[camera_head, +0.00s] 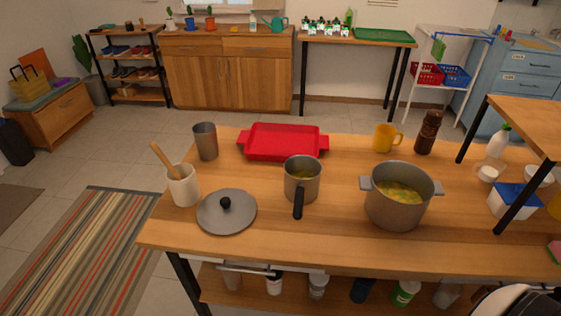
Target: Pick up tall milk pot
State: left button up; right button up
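The tall milk pot appears to be the grey metal pot (301,183) with one black handle, near the middle of the wooden table (270,243). Neither of my grippers shows in the head view, and nothing is touching the pot.
A grey lid (240,213) lies left of the pot, and a larger two-handled pot (394,208) with soup stands to its right. A red tray (283,142) is behind it. A grey cup (206,142), white utensil holder (183,187), yellow mug (384,137) and brown grinder (428,133) stand around.

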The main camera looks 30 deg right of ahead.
aim_at(303, 173)
jog(key=z, duration=1.75)
jog(key=k+j, duration=0.25)
jog(key=j, duration=0.3)
jog(key=u, duration=0.05)
